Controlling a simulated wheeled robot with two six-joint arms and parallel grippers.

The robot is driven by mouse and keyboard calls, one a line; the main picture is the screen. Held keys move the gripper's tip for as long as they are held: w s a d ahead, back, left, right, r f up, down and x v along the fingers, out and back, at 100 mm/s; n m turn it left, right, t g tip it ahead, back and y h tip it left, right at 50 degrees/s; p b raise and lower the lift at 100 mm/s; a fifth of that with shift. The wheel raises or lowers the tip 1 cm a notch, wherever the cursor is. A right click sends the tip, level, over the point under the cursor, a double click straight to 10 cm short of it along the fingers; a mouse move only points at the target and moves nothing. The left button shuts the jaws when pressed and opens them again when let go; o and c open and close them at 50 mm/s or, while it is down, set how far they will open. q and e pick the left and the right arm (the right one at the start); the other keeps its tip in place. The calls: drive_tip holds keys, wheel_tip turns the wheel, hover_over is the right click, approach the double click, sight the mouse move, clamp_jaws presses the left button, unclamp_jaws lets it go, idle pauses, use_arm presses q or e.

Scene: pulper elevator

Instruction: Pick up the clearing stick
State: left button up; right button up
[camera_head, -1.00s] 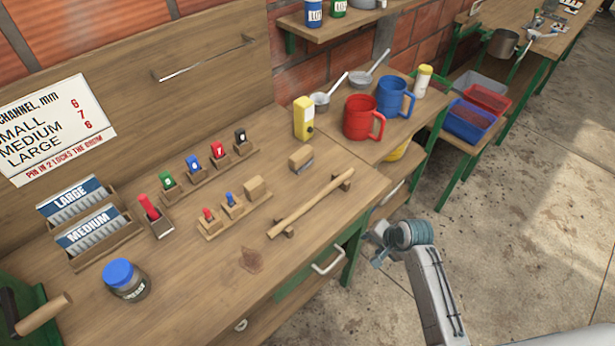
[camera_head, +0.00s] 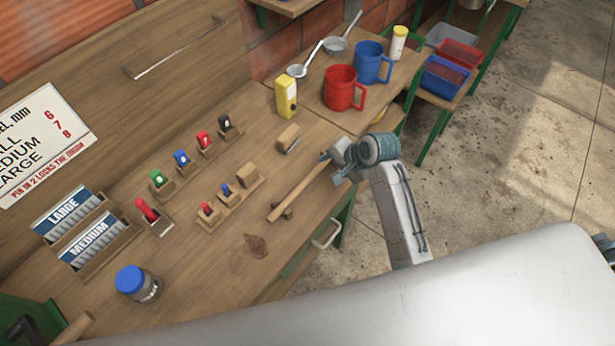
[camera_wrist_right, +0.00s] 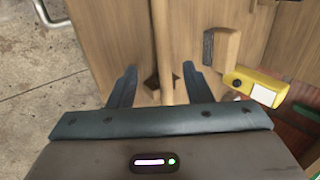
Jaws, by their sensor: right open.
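The clearing stick (camera_head: 301,190) is a long pale wooden rod lying on small wooden rests on the workbench. My right gripper (camera_head: 337,163) is at its far right end in the head view and hides that end. In the right wrist view, the stick (camera_wrist_right: 163,45) runs up the middle between the two open fingers (camera_wrist_right: 157,85). The fingers stand apart on either side of it. I cannot tell how high they are above the bench. My left gripper is not in view.
A wooden brush (camera_head: 288,138), a yellow device (camera_head: 286,97) and a red mug (camera_head: 343,88) stand beyond the stick. A holder with small red and blue pegs (camera_head: 228,195) lies left of it. A blue-lidded jar (camera_head: 136,283) is at the front left.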

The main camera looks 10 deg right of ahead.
sight(318, 169)
drive_tip(key=shift+w+a+f+p, duration=0.45)
drive_tip(key=p+x, duration=0.1)
drive_tip(key=x, duration=0.2)
drive_tip(key=shift+w+a+f+p, duration=0.1)
drive_tip(key=shift+w+a+p, duration=0.05)
drive_tip(key=shift+p, duration=0.2)
drive_tip(key=shift+w+a+f, duration=0.15)
drive_tip(key=shift+f, duration=0.35)
drive_tip(key=shift+c, duration=0.9)
clamp_jaws()
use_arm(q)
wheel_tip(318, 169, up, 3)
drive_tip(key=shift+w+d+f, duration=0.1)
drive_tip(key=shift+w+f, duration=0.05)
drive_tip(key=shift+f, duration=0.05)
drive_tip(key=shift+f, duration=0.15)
use_arm(e)
drive_tip(key=shift+r, duration=0.1)
